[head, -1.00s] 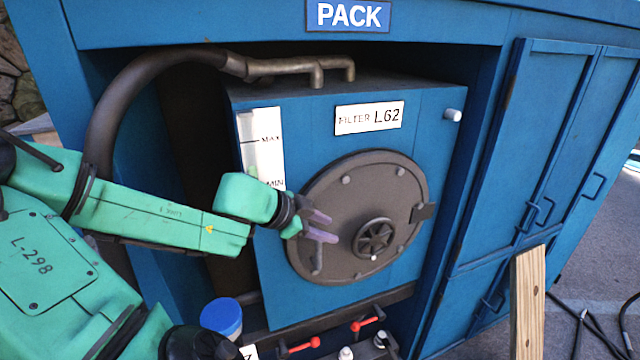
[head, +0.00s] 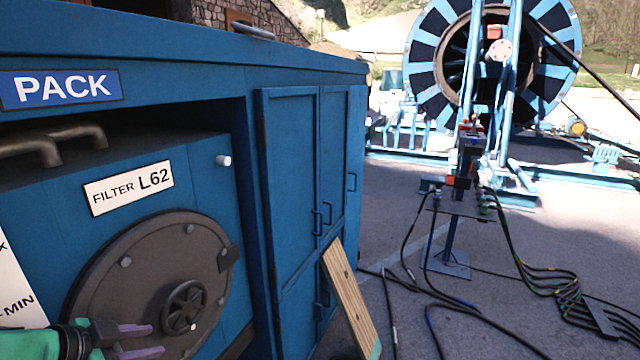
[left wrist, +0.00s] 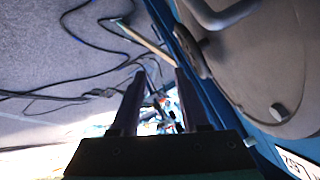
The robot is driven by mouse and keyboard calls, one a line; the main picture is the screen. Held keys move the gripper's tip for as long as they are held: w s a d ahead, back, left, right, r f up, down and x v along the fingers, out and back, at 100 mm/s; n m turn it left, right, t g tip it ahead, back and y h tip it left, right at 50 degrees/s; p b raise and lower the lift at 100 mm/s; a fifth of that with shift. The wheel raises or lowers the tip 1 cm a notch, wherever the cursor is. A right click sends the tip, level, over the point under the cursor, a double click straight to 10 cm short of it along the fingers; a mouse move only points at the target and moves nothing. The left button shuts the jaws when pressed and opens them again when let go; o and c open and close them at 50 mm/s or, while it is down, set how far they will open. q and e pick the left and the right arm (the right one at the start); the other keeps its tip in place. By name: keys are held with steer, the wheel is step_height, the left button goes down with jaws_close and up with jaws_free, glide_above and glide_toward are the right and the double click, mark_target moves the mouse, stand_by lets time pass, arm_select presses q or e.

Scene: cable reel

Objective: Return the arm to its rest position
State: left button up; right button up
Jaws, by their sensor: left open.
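My left gripper (head: 138,340) is at the lower left of the head view, in front of the lower left part of the round grey filter cover (head: 130,270). Its two purple-grey fingers are apart with nothing between them. In the left wrist view the open fingers (left wrist: 155,105) point along the cabinet front, with the cover (left wrist: 265,65) close on the right. I cannot tell from these views whether the gripper touches the cover. Most of my left arm is outside the head view. My right gripper is not in view.
The blue cabinet (head: 225,60) fills the left side, with a wooden plank (head: 350,300) leaning near its doors. A valve stand (head: 455,220) with cables lies to the right, before a large cable reel (head: 425,65). Cables (head: 440,300) cross the ground.

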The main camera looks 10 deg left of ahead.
arm_select(q)
steer(key=w+d+f+m+h, duration=0.15)
steer(key=d+f, duration=0.35)
steer(key=d, duration=0.6)
steer(key=w+d+f+m+h, duration=0.1)
steer(key=w+d+f, duration=0.25)
steer(key=d, duration=0.85)
steer(key=s+a+f+n+g+y, duration=0.45)
steer(key=s+a+f+n, duration=0.35)
steer(key=s+a+f, duration=0.3)
steer(key=s+f+g+b, duration=0.1)
steer(key=s+f, duration=0.2)
steer(key=f, duration=1)
steer(key=s+f+g+b, duration=0.1)
steer(key=s+f, duration=0.1)
steer(key=f, duration=1.2)
steer(key=s+a+f+g+b, duration=0.1)
steer(key=s+a+f, duration=0.1)
steer(key=s+f, duration=1.2)
steer(key=shift+s+f+h, duration=0.15)
steer(key=shift+s+h, duration=0.15)
steer(key=shift+s, duration=0.85)
